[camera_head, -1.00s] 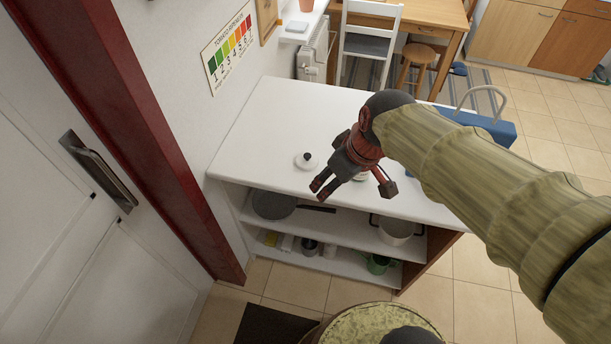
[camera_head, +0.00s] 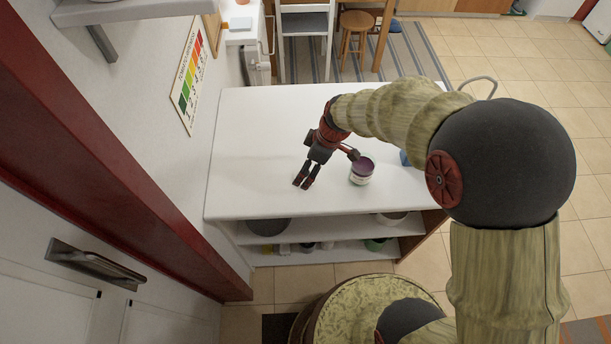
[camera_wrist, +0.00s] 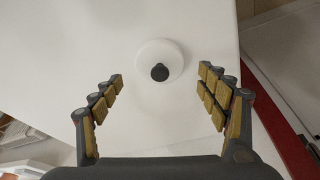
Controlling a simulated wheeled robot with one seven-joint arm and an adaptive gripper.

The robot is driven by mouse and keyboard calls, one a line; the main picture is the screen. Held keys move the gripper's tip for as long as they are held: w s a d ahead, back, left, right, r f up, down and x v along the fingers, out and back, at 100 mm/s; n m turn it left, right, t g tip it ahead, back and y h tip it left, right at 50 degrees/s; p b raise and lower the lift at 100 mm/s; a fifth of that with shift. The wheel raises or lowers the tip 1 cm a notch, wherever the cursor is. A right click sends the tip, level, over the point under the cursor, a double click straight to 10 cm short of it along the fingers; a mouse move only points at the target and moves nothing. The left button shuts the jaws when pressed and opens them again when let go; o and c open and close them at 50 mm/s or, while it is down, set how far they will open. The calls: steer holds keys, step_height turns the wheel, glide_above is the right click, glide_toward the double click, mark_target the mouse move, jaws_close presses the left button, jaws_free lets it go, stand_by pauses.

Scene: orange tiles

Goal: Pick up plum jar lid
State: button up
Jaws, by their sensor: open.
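The plum jar lid, a white disc with a black knob (camera_wrist: 176,52), lies on the white countertop in the wrist view. It is between and just beyond my fingertips, with no finger seen touching it. In the head view I cannot make the lid out; my gripper seems to hide it. My gripper (camera_wrist: 161,74) is open and empty, its padded fingers spread on both sides of the lid. In the head view my gripper (camera_head: 327,170) points down over the counter. A small jar (camera_head: 362,173) with a purple top stands just right of it.
The white counter (camera_head: 255,130) has free room left of and behind my gripper. Its front edge is close, with shelves of pots below. A wall and a red door frame (camera_head: 100,160) stand to the left. A blue thing (camera_head: 405,158) is partly hidden behind my arm.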

steer(key=x, duration=0.3)
steer(key=c, duration=0.4)
steer(key=shift+d, duration=0.1)
steer(key=c, duration=0.5)
